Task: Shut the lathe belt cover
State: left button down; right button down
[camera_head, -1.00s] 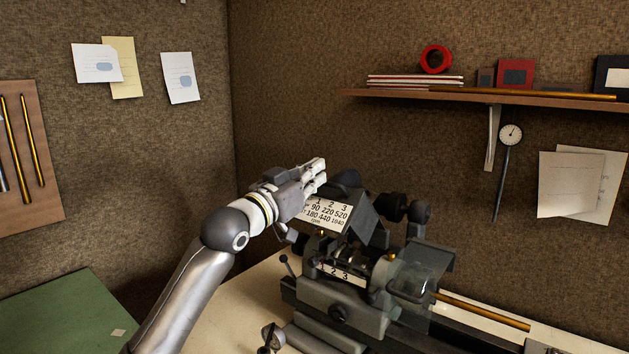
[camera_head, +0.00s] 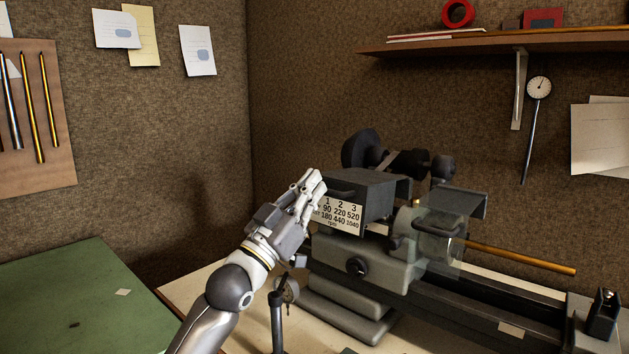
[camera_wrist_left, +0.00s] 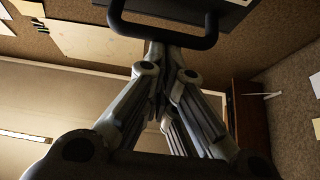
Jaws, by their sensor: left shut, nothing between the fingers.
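The lathe belt cover (camera_head: 376,190) is a dark grey box with a white number plate (camera_head: 338,215) on its front. It sits low over the headstock (camera_head: 375,264) and hides the stepped pulleys; its top looks roughly level. My left gripper (camera_head: 314,181) is shut and empty at the cover's left front corner, close to its dark handle (camera_head: 342,191). In the left wrist view the handle (camera_wrist_left: 165,40) crosses just beyond the shut fingers (camera_wrist_left: 164,90). I cannot tell whether they touch it. My right gripper is not in view.
Dark pulleys (camera_head: 385,157) stand behind the cover. A clear guard (camera_head: 437,245) and a brass rod (camera_head: 520,257) are at its right. A shelf (camera_head: 480,45) hangs above on the wall. A green surface (camera_head: 75,295) lies at the left.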

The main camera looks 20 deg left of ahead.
pick_arm(q)
notch_tip(320, 180, down, 4)
jog(key=shift+s+b, duration=0.1)
jog(key=shift+b, duration=0.55)
jog(key=shift+r, duration=0.2)
